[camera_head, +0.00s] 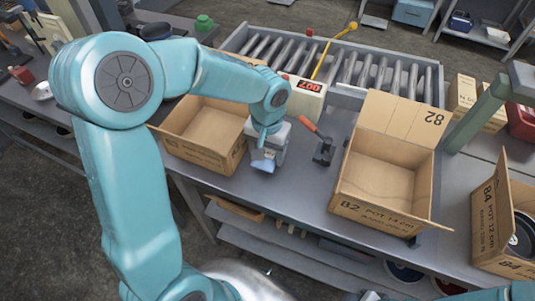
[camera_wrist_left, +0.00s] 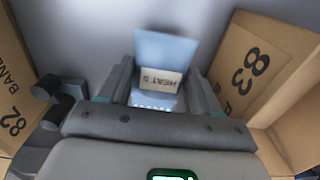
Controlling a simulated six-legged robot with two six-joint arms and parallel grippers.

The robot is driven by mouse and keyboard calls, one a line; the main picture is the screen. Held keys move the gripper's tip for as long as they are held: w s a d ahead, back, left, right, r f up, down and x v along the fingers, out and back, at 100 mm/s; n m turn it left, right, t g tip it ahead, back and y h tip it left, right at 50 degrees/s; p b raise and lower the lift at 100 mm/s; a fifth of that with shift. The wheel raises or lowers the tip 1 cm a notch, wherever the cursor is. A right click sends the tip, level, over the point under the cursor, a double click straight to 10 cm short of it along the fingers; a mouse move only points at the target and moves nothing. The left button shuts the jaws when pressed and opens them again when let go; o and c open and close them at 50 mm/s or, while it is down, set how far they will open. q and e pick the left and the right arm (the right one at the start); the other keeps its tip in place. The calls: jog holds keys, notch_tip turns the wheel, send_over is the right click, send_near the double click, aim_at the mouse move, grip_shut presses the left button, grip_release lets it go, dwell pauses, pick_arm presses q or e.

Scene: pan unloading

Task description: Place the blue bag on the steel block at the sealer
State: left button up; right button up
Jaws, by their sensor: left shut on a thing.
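My left gripper (camera_head: 266,158) is over the workbench between two open cartons, pointing down. It is shut on the blue bag (camera_head: 263,167), whose pale blue lower end shows below the fingers. In the left wrist view the bag (camera_wrist_left: 167,48) stands out beyond the two fingers (camera_wrist_left: 160,95). A pale label reading "HEAT S" shows between them; I cannot tell what it is fixed to. The sealer (camera_head: 323,151), with a raised red-orange handle, stands just right of the gripper. I cannot make out the steel block clearly. My right gripper is not in view.
Open carton 83 (camera_head: 192,150) is close on the gripper's left. Open carton 82 (camera_head: 346,207) stands right of the sealer, and carton 84 (camera_head: 490,244) is farther right. A roller conveyor (camera_head: 365,72) and a display reading 007 (camera_head: 307,84) are behind. Bare bench lies in front.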

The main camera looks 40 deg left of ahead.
pick_arm(q)
jog(key=shift+w+f, duration=0.15)
jog(key=shift+f, duration=0.4)
jog(key=shift+w+f, duration=0.15)
jog(key=shift+f, duration=0.4)
jog(key=shift+s+r, duration=0.1)
jog(key=shift+s, duration=0.1)
jog(key=shift+f, duration=0.2)
jog(key=o, duration=1.1)
jog(key=shift+w, duration=0.15)
jog(key=shift+r, duration=0.15)
